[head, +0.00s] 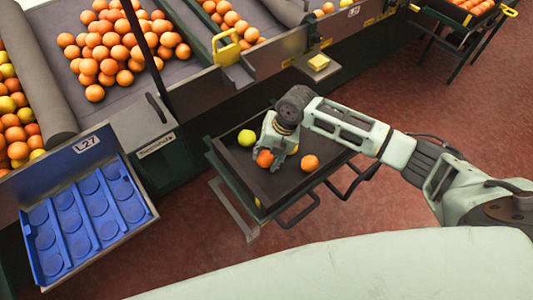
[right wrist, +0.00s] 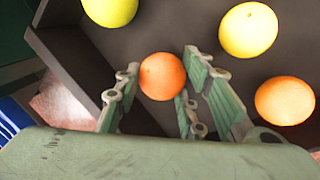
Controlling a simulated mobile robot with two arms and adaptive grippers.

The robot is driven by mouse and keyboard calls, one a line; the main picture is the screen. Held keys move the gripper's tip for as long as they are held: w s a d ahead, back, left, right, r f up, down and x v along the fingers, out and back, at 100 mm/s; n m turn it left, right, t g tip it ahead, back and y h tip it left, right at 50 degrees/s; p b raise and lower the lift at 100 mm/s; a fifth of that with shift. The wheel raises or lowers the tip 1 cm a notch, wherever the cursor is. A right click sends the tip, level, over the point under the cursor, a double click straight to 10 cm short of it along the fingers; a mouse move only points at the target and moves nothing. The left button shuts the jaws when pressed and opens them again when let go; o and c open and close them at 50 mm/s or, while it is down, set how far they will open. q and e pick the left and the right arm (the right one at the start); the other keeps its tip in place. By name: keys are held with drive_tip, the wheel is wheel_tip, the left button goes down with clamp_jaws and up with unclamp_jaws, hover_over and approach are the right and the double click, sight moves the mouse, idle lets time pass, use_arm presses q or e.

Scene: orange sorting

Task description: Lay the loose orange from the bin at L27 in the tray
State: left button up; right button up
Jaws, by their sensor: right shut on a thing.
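My right gripper (head: 271,151) reaches into the dark bin (head: 237,177) and is shut on an orange (head: 264,159). In the right wrist view the held orange (right wrist: 162,76) sits between the green fingers of the gripper (right wrist: 160,80). I cannot tell whether it is clear of the bin floor. Another orange (head: 309,162) lies in the bin to the right, and a yellow-green fruit (head: 246,138) lies at the left. A second yellow fruit (right wrist: 248,30) shows in the right wrist view. The blue tray (head: 104,206) with empty round hollows lies at left, below the L27 sign (head: 87,144). My left gripper is out of view.
A sorting table (head: 185,85) with piled oranges (head: 110,50) stands behind, its dark side between tray and bin. The bin rests on a stand with metal bars (head: 232,208). Red floor (head: 420,110) lies open at right.

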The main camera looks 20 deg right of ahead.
drive_tip(key=shift+f+b, duration=0.35)
drive_tip(key=shift+f, duration=0.2)
idle(0.7)
drive_tip(key=o, duration=1.2)
drive_tip(key=shift+o, duration=0.2)
drive_tip(key=o, duration=0.6)
drive_tip(key=shift+c, duration=0.2)
drive_tip(key=shift+r, duration=0.15)
drive_tip(key=shift+r+p, duration=3.7)
drive_tip(key=shift+r, duration=0.2)
